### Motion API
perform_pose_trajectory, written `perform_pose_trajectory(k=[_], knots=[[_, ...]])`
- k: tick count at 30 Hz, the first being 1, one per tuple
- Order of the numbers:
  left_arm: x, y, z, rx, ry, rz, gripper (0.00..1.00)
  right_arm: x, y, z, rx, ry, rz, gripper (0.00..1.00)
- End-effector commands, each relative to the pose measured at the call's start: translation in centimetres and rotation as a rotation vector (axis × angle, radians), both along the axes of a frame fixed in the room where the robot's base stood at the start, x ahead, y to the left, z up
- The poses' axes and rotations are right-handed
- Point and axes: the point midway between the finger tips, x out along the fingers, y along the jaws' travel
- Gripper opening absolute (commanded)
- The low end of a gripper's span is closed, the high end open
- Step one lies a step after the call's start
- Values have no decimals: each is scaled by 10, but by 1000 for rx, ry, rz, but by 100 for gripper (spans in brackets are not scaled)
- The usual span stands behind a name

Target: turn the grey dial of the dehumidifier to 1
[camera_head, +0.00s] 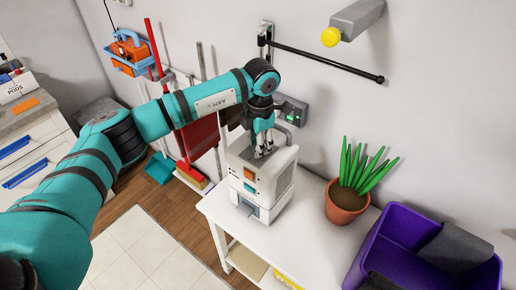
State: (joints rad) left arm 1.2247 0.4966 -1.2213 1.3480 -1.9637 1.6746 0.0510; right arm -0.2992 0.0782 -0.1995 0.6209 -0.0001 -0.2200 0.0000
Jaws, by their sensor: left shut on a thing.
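The dehumidifier (281,182) is a small white box on the white table (313,214), with an orange switch on its front and a grey top. My left gripper (263,152) comes down from above onto its top face. Its fingers are shut on the grey dial, which they and their own bulk mostly hide. The dial's marks and the way it points are too small to read. My right gripper is not in view.
A potted plant (346,205) stands right of the dehumidifier, and a purple bin (402,236) is at the lower right. A wall socket box (291,111) is just behind. A black rail (328,61) runs along the wall. Brooms and a red dustpan (199,135) hang left.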

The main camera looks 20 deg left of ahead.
Motion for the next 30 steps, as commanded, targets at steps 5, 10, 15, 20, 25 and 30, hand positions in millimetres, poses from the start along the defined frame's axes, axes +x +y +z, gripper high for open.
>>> perform_pose_trajectory(k=[5, 10, 15, 20, 25, 30], knots=[[1, 1, -6, 0, -4, -157, 0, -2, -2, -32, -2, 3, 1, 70], [1, 1, -5, 0, -4, -321, 0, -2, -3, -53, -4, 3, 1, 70], [0, 1, -4, 0, -3, -477, 0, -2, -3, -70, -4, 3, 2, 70], [0, 1, -3, 0, -3, -611, 0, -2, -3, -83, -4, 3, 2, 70], [0, 1, -2, 0, -2, -725, 0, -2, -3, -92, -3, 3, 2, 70], [0, 1, -1, -2, -1, -804, 0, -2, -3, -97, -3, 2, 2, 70]])
